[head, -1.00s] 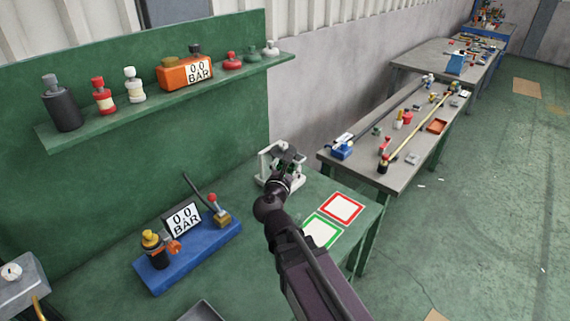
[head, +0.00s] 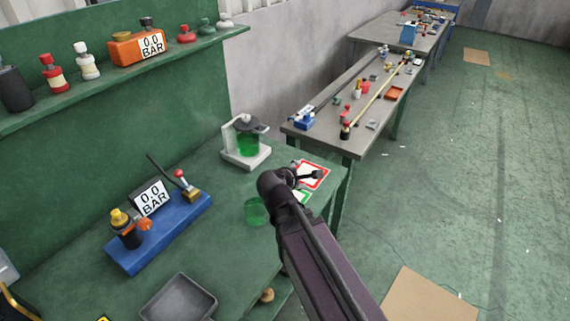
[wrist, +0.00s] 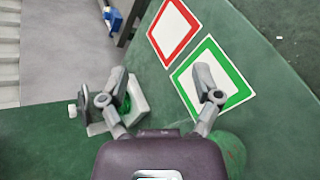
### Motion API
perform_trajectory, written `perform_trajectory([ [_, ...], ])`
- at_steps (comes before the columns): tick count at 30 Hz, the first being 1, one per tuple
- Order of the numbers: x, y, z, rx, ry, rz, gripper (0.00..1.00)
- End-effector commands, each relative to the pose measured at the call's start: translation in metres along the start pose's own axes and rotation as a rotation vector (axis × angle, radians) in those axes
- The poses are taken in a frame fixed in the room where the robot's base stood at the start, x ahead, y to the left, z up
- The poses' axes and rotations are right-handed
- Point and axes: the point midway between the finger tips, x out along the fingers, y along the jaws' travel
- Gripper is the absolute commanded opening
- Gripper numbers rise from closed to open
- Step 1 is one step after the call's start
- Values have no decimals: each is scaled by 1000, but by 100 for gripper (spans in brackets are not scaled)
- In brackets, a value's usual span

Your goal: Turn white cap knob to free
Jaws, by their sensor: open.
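My gripper (head: 308,176) is over the square cards at the bench's right end, apart from the stand. Its fingers are spread and empty in the wrist view (wrist: 160,84).
The white stand holds a green cylinder (head: 247,145). Another green round piece (head: 257,211) is beside my arm. A blue base (head: 165,232) carries a 0.0 BAR gauge (head: 151,199). A dark tray (head: 178,299) lies in front. Bottles line the shelf (head: 120,75). Floor at right is mostly clear.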

Motion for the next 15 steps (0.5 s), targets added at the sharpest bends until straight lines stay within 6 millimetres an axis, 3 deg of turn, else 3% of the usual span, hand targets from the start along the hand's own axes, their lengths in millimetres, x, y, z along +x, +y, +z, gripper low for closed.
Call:
perform_trajectory([
  [7,35,-89,23,528,-26,-371,82],
  [15,37,-169,26,1066,-131,-802,82],
])
